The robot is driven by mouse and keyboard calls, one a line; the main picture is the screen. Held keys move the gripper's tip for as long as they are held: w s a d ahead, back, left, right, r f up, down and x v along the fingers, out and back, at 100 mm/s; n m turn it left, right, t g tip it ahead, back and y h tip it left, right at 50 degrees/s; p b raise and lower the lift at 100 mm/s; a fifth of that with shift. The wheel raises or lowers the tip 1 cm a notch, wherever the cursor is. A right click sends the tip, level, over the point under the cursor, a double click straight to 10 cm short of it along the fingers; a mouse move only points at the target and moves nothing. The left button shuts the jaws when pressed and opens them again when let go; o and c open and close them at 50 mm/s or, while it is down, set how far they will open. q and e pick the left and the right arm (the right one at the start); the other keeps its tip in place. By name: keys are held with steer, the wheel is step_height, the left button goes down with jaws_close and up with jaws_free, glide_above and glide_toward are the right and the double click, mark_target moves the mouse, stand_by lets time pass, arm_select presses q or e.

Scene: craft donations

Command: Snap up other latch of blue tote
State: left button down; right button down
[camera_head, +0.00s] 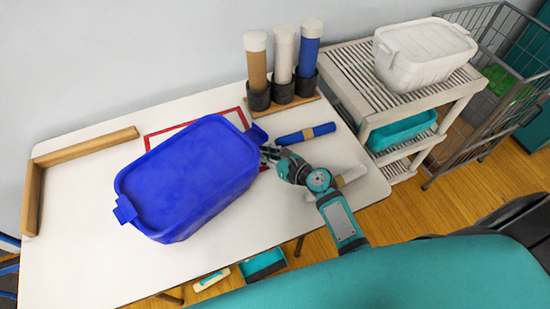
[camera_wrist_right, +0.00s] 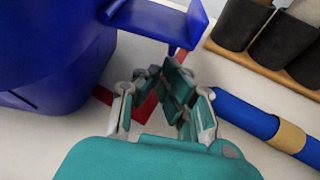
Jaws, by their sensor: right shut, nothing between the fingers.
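The blue tote (camera_head: 185,175) stands closed with its blue lid on the white table; its side also fills the upper left of the right wrist view (camera_wrist_right: 60,60). The right-end latch (camera_head: 257,134) sticks outward from the tote and shows as a tilted flap in the wrist view (camera_wrist_right: 160,20). The left-end latch (camera_head: 125,211) also juts out. My right gripper (camera_head: 267,154) is shut and empty, beside the tote's right end, just below and outside that latch. In the wrist view its fingers (camera_wrist_right: 167,78) point toward the latch; I cannot tell whether they touch. My left gripper is not in view.
A blue roll with a tan band (camera_head: 305,134) lies close to my right gripper. Brown, white and blue rolls stand in dark cups (camera_head: 282,92) behind. A wooden corner fence (camera_head: 85,146) lies at left. A shelf (camera_head: 350,75) with a white tote (camera_head: 424,55) stands right.

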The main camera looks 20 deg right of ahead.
steer(key=shift+w+a+f, duration=0.1)
steer(key=shift+w+a, duration=0.05)
steer(key=shift+w, duration=0.15)
